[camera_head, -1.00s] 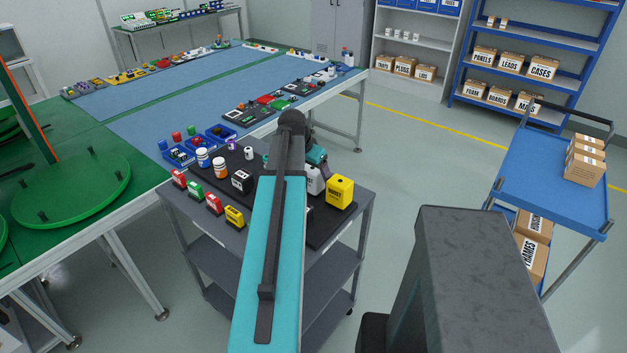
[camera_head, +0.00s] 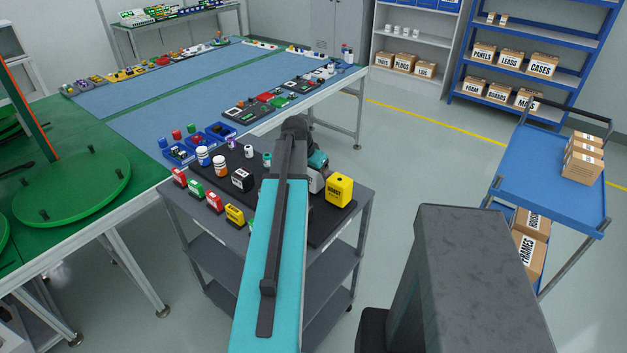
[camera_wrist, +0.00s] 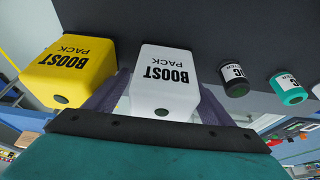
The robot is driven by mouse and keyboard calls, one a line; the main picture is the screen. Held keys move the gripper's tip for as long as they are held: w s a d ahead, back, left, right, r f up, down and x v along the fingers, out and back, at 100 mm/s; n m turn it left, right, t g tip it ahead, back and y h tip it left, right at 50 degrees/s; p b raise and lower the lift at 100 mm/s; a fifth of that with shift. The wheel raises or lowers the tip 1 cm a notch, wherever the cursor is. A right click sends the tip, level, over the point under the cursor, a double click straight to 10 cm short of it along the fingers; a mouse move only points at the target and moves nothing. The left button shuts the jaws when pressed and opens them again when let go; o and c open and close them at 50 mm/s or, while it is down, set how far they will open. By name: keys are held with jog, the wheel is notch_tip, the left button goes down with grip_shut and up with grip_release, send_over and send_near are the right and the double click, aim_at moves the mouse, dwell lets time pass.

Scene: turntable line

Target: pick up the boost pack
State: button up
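A white boost pack (camera_wrist: 165,85) stands between my gripper's two fingers (camera_wrist: 166,95) in the wrist view. The fingers lie on either side of it and look open, with a slight gap at the left. In the head view the white pack (camera_head: 316,183) is partly hidden by my arm, and the fingertips are hidden. A yellow boost pack (camera_wrist: 72,70) stands just left of the left finger in the wrist view; in the head view it (camera_head: 339,190) is at the right end of the grey cart. A black box-shaped pack (camera_head: 242,180) stands left of my arm.
The grey cart (camera_head: 365,200) also holds orange-and-white jars (camera_head: 220,164) and small colored blocks (camera_head: 213,201). A black cylinder (camera_wrist: 233,82) and a teal cylinder (camera_wrist: 288,88) stand right of the white pack. The blue-topped table (camera_head: 190,90) is behind; a blue cart (camera_head: 540,170) stands right.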

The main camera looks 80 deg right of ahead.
jog(key=c, duration=1.8)
jog(key=shift+r, duration=0.2)
jog(key=shift+r+b, duration=1.3)
jog(key=shift+r, duration=3.6)
